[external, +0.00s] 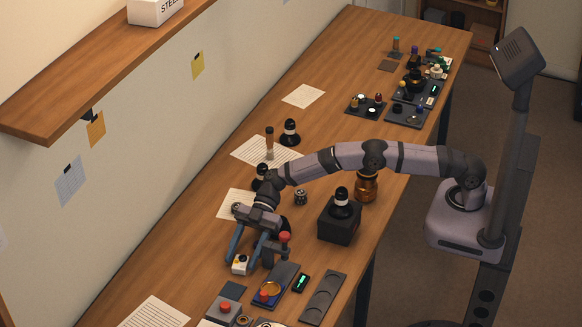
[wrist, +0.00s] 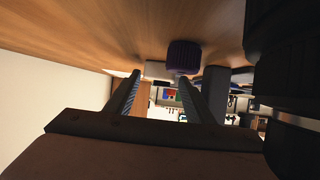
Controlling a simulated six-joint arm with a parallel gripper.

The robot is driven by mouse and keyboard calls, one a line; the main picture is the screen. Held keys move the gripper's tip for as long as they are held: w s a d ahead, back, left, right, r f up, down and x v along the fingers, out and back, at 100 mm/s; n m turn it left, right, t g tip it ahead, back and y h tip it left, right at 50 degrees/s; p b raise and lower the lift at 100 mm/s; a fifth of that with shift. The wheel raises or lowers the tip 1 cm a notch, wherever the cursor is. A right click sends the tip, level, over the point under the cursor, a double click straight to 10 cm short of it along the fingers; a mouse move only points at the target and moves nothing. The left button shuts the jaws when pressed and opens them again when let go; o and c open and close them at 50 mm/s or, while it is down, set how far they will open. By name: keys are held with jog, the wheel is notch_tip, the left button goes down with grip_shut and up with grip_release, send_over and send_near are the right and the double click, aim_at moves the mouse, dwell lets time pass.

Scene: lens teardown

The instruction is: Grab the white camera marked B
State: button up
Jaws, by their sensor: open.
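A small white camera (external: 240,265) with a dark and yellow front sits on the wooden table (external: 190,262) at the lower middle of the external view. I cannot read a letter on it. My gripper (external: 244,258) is open, its two blue fingers pointing down, with the camera low between or just in front of the fingertips. Contact cannot be told. In the wrist view my gripper (wrist: 159,76) also shows spread fingers. A pale block (wrist: 156,69) lies between their tips there and may be the camera.
A stand with a red knob (external: 284,237) is close to the right of my gripper. A dark tray with an amber disc (external: 270,288) lies in front. A black box (external: 339,222) stands further right.

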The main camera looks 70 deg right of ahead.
aim_at(243, 256)
jog(key=c, duration=1)
jog(key=shift+r, duration=0.15)
notch_tip(243, 256, up, 10)
jog(key=shift+f+b, duration=0.1)
jog(key=shift+b, duration=1.1)
